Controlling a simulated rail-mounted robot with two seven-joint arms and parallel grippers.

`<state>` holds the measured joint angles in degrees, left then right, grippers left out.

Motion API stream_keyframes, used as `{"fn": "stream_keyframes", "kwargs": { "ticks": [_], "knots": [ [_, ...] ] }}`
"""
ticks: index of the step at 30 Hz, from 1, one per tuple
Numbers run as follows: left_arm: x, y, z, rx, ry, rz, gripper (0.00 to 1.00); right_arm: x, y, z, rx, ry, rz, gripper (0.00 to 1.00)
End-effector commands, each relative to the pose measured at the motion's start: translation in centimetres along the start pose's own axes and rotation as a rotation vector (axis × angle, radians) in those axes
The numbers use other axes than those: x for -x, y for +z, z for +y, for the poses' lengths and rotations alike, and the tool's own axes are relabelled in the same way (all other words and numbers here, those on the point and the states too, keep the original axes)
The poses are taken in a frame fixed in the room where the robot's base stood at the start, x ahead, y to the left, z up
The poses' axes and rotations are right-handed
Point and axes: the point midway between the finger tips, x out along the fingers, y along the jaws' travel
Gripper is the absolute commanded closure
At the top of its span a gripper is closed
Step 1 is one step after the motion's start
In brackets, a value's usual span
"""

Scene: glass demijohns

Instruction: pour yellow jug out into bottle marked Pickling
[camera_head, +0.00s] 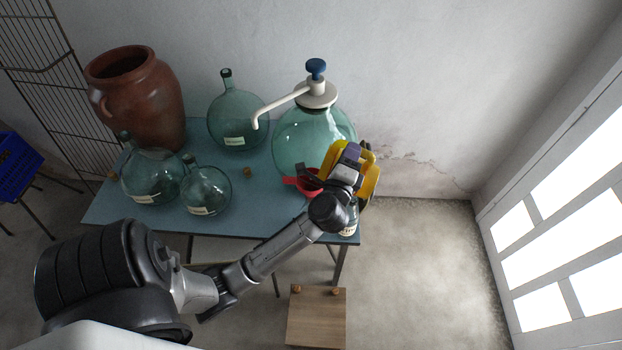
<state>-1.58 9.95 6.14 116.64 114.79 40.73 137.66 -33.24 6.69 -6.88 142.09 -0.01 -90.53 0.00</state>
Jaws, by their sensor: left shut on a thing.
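The yellow jug (371,183) is at the right end of the table, partly hidden by my left arm. My left gripper (347,158) is shut on it and holds it above table height; it looks tilted, but the exact angle is hard to tell. A red funnel (304,184) shows just left of the gripper, partly covered by it. Beneath the jug and wrist, a bottle with a pale label (349,229) shows only in part. I cannot read the labels, so I cannot tell which bottle is marked Pickling. My right gripper is not in view.
A large green demijohn with a white pump (316,95) stands close behind the funnel. Other green demijohns (238,112) (152,178) (207,190) stand on the blue table (262,205). A brown clay urn (136,95) is at back left. A wooden stool (316,318) stands in front.

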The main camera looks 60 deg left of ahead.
Motion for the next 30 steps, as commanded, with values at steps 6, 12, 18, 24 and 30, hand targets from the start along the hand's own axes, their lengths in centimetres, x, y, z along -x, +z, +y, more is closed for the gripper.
{"fn": "stream_keyframes", "kwargs": {
  "ticks": [6, 12, 18, 24, 30],
  "knots": [
    [0.0, 0.3, -0.1, 0.011, -0.001, -0.003, 1.00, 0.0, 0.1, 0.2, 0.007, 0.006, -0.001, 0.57],
    [-0.1, 0.6, -0.1, 0.022, -0.001, -0.005, 1.00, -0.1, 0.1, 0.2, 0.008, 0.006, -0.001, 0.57],
    [0.0, 0.9, -0.1, 0.034, -0.001, -0.006, 1.00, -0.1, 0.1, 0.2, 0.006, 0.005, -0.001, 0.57],
    [0.0, 1.2, -0.2, 0.046, -0.002, -0.009, 1.00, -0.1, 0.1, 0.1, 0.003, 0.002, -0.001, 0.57],
    [0.0, 1.5, -0.2, 0.057, -0.002, -0.012, 1.00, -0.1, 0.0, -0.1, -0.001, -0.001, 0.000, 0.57]
  ]
}}
